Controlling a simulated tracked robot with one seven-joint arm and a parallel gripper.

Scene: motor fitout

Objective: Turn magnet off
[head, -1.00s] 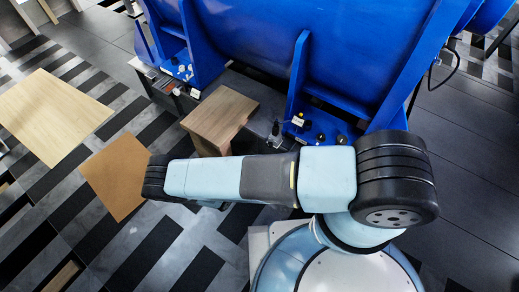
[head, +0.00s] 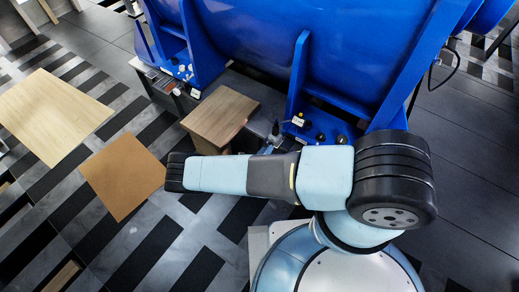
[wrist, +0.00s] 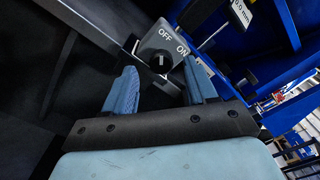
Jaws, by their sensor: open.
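The magnet is a grey block (wrist: 165,38) in the wrist view, marked OFF on its left and ON on its right. A dark round knob (wrist: 160,62) with a pale mark sits on its face, below the two words. Which word the mark points to is not clear. My gripper (wrist: 159,66) is open, with one blue finger to each side of the knob. Whether the fingers touch the knob cannot be told. In the head view my arm hides most of the gripper and the magnet.
A big blue motor housing (head: 290,60) stands on a dark base behind my arm. A wooden block (head: 220,116) lies beside its foot. A brown board (head: 122,176) and a pale board (head: 52,115) lie at the left. In the wrist view a metal bar (wrist: 90,25) runs close to the magnet.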

